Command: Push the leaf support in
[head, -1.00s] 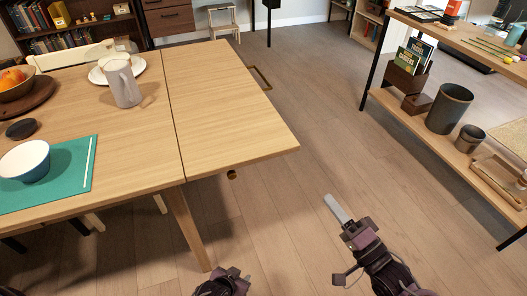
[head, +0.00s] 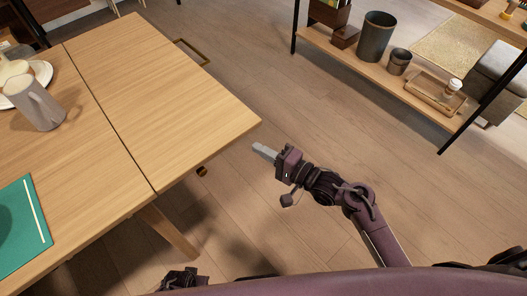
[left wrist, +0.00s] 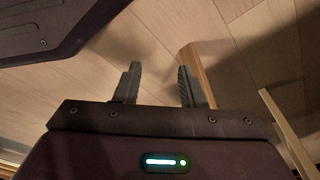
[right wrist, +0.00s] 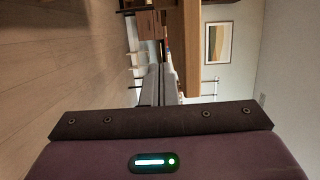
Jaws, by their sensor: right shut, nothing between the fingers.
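The wooden table's drop leaf (head: 175,85) is raised level with the top. A brass loop (head: 192,52) sticks out beyond its far right edge, and a small round brass piece (head: 202,171) shows under its near edge. I cannot tell which of these belongs to the leaf support; the rest is hidden beneath the leaf. My right gripper (head: 264,151) is shut and empty, just off the leaf's near right corner. In the right wrist view its fingers (right wrist: 160,82) are together beside the wooden edge. My left gripper (left wrist: 158,85) is open and empty, low near the table leg (head: 168,230).
A grey pitcher (head: 38,105), a plate (head: 42,72) and a green mat (head: 22,228) are on the tabletop. A shelf unit (head: 345,65) with bins stands at the upper right. The floor between it and the leaf is clear.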

